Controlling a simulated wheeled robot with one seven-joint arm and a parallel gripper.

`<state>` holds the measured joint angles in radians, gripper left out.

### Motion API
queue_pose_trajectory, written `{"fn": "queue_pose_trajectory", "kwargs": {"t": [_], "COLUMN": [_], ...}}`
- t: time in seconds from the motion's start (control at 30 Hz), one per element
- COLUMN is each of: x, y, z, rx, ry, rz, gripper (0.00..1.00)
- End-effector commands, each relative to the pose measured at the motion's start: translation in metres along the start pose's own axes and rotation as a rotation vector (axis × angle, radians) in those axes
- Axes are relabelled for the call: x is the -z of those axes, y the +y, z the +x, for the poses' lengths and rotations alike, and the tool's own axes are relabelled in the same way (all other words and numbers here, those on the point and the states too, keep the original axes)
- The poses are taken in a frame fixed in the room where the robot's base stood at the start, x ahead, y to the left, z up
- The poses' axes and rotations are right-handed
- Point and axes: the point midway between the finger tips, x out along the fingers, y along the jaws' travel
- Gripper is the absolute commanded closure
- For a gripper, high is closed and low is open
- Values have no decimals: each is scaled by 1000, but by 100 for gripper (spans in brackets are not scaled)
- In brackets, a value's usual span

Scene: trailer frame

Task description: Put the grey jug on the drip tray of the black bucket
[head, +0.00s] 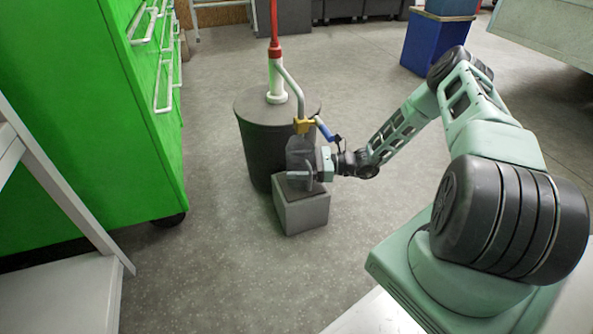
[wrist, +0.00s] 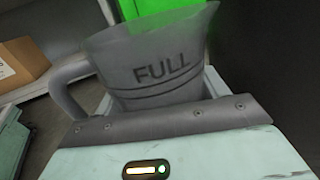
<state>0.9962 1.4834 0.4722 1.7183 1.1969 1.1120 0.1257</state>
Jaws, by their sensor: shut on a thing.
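The grey jug (head: 299,157) is upright, directly over the drip tray and beneath the tap. In the wrist view the jug (wrist: 160,72) shows the word FULL and its handle at the left. My gripper (head: 322,163) is shut on the jug from the right; its jaw (wrist: 170,122) hides the jug's lower part. The drip tray (head: 303,213) is a grey block with a dark top, standing on the floor in front of the black bucket (head: 256,140). I cannot tell whether the jug touches the tray top or is slightly above it.
A brass tap with a blue lever (head: 324,130) hangs from a pipe close above the jug. A green drawer cabinet (head: 110,110) stands at the left, beside a white frame (head: 60,190). A blue bin (head: 432,45) stands at the back right. The floor between is clear.

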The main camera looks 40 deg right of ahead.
Motion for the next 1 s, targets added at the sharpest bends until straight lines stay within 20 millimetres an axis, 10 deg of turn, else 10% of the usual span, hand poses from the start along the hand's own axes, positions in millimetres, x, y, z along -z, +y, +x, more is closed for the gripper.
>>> {"fn": "queue_pose_trajectory", "kwargs": {"t": [0.4, 0.43, 0.5, 1.0], "x": [4, 4, 4, -4], "y": [0, 0, 0, -1], "z": [0, 0, 0, -23], "rx": [-1, -1, -1, 3], "ry": [-2, -2, -2, 0], "rz": [-1, -2, -2, -1], "gripper": [51, 19, 6, 6]}}
